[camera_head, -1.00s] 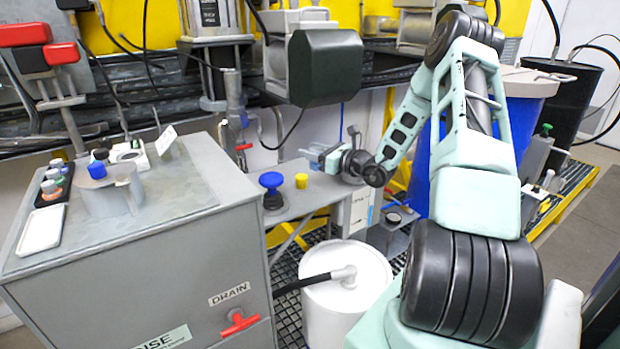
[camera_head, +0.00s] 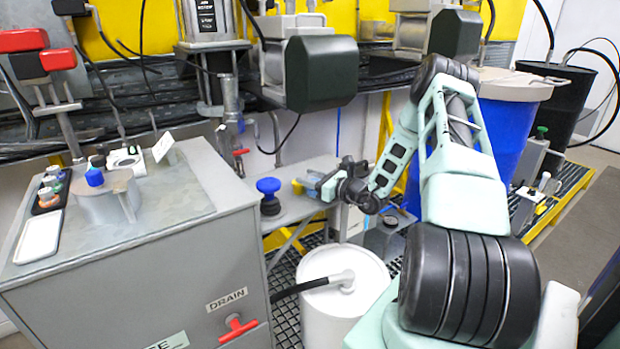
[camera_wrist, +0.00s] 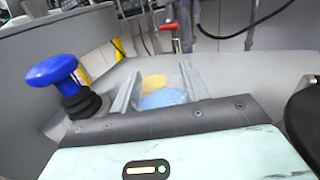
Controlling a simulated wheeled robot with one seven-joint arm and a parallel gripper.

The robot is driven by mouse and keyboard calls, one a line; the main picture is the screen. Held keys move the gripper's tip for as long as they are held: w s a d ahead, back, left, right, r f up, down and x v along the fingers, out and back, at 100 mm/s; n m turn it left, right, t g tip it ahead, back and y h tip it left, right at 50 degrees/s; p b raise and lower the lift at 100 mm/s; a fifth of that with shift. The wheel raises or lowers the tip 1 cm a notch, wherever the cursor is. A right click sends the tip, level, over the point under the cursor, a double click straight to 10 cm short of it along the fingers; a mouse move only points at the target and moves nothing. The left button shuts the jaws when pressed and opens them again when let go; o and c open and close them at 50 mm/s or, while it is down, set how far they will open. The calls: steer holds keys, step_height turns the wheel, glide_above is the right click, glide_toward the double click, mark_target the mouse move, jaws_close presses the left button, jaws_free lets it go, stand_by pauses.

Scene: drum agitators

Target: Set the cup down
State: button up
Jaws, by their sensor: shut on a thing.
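My gripper (camera_head: 312,184) is low over the grey ledge beside the blue knob. In the wrist view its two fingers (camera_wrist: 162,88) are shut on a light blue rounded thing (camera_wrist: 163,98), which appears to be the cup. The fingers and palm hide much of it, so its full shape does not show. A small yellow thing (camera_wrist: 154,82) shows just beyond it, and its edge also shows in the head view (camera_head: 297,187). I cannot tell whether the two touch, or whether the cup touches the ledge.
The grey ledge (camera_head: 300,209) bears a blue mushroom knob (camera_head: 268,186) left of my gripper. The grey drain tank (camera_head: 130,270) stands at left and a white drum (camera_head: 325,310) below. A dark green motor box (camera_head: 322,72) hangs above. A blue drum (camera_head: 505,135) stands at right.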

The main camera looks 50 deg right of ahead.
steer(key=shift+f, duration=0.15)
steer(key=o, duration=1.1)
steer(key=shift+r, duration=0.25)
steer(key=shift+s+d+f, duration=0.1)
steer(key=shift+s+d, duration=0.05)
steer(key=shift+s, duration=0.2)
steer(key=s, duration=0.3)
steer(key=s+d+b, duration=0.1)
steer(key=s, duration=0.7)
steer(key=shift+s+d+b, duration=0.1)
steer(key=shift+d+b, duration=0.2)
steer(key=shift+b, duration=0.05)
